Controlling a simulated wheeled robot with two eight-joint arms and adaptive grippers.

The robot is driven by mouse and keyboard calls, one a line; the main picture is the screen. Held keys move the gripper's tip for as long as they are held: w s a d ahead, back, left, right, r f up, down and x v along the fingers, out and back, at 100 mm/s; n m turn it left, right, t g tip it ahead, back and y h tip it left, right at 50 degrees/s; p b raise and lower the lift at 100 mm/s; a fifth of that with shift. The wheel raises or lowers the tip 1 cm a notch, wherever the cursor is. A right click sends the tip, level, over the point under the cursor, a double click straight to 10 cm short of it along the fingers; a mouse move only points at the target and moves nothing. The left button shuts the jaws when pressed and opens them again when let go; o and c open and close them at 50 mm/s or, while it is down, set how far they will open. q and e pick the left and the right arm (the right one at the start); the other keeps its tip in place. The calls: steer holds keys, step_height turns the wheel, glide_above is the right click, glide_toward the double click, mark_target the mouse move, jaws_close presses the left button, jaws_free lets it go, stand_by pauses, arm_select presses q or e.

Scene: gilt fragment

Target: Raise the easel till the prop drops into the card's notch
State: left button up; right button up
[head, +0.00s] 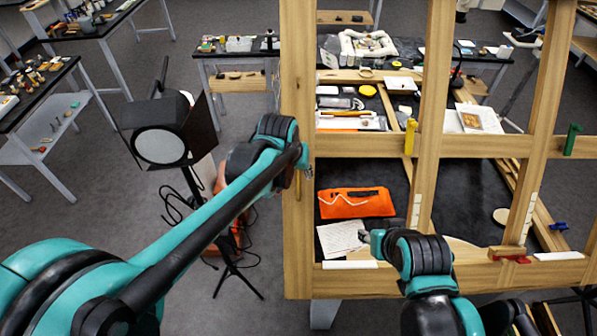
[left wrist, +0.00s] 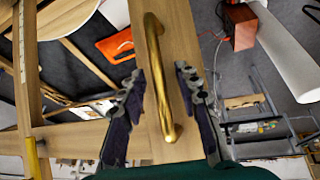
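The easel (head: 297,70) is a large pale wooden frame with posts and crossbars, filling the right half of the head view. A brass bar handle (left wrist: 166,85) is fixed on one wooden post in the left wrist view. My left gripper (left wrist: 159,76) is open, with one dark finger on each side of the handle and gaps between. In the head view, my left gripper (head: 306,168) is at the easel's left post. My right gripper (head: 369,239) is near the lower crossbar, its fingers too small to read. I cannot pick out the prop or the card's notch.
An orange pouch (head: 356,203) and a white sheet (head: 341,238) show through the frame. A yellow clamp (head: 410,137) and a green clamp (head: 571,139) sit on the middle crossbar. A black lamp (head: 168,132) on a stand with cables is left of the easel.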

arm_select(q)
jaws_close()
